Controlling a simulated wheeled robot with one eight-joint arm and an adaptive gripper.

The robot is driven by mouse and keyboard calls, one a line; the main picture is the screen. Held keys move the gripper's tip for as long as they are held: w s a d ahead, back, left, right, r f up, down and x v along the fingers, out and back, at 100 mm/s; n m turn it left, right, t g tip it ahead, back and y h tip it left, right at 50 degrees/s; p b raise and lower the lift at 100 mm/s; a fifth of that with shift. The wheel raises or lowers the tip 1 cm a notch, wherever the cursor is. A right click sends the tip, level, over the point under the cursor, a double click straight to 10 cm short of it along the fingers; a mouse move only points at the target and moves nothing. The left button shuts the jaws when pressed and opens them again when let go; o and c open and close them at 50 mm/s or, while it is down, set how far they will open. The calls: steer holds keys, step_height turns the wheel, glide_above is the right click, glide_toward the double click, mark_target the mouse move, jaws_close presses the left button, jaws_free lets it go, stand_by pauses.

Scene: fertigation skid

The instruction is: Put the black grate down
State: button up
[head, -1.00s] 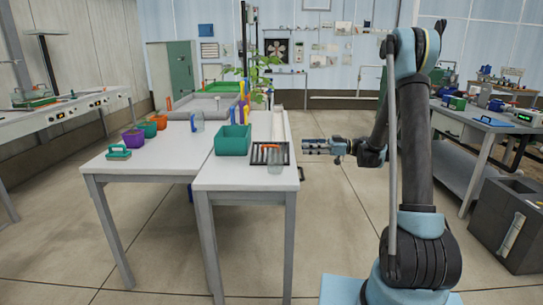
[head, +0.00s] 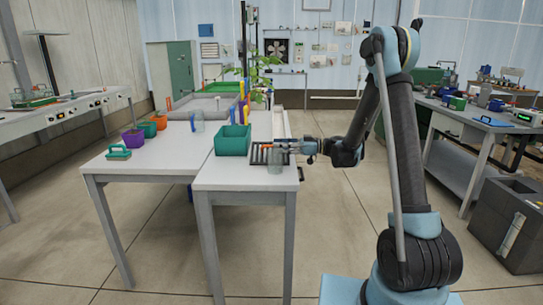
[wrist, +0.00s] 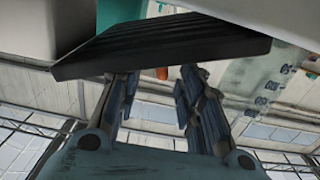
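In the wrist view the dark ribbed grate (wrist: 165,42) spans the top of the picture, just beyond my fingertips. My gripper (head: 294,148) is at the grate's right side. In the wrist view its two fingers (wrist: 157,78) are spread, with a gap between them. The fingertips reach close to the grate's edge; I cannot tell whether they touch it. A small orange thing (wrist: 162,73) shows between them.
A teal bin (head: 232,141) stands left of the grate on the white table (head: 235,177). A purple pot (head: 133,140) and a green-and-blue block (head: 118,152) stand farther left. The table's front part is clear. Open floor lies right of the table.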

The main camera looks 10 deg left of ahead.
mark_target(270, 146)
steer(key=x, duration=0.4)
steer(key=shift+a, duration=0.2)
jaws_close()
